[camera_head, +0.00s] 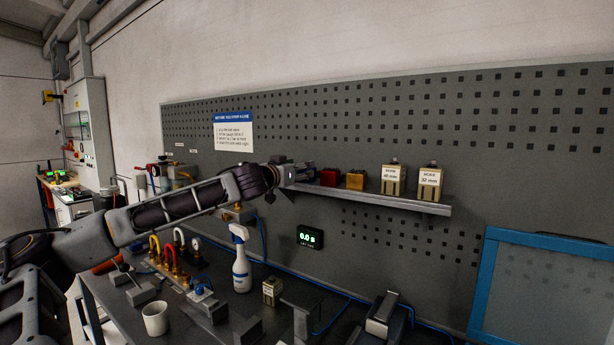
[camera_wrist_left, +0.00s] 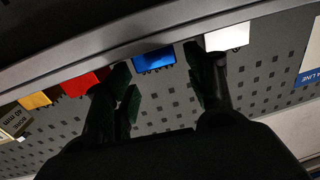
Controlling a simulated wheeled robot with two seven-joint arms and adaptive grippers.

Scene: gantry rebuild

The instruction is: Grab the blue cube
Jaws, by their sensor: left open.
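The blue cube (camera_wrist_left: 154,59) sits on the wall shelf (camera_head: 400,199), seen in the left wrist view. My left gripper (camera_head: 302,172) reaches to the shelf's left end. In the left wrist view my left gripper (camera_wrist_left: 162,85) is open, one finger to each side of the blue cube in the picture. I see nothing held, and I cannot tell how deep the cube lies between the fingers. My right gripper is in neither view.
A red cube (camera_head: 329,177) and a yellow cube (camera_head: 355,181) stand to the right on the shelf, then two labelled blocks. A white cube (camera_wrist_left: 226,37) is close by one finger in the wrist view. A spray bottle (camera_head: 241,262) and cup (camera_head: 155,319) stand on the bench below.

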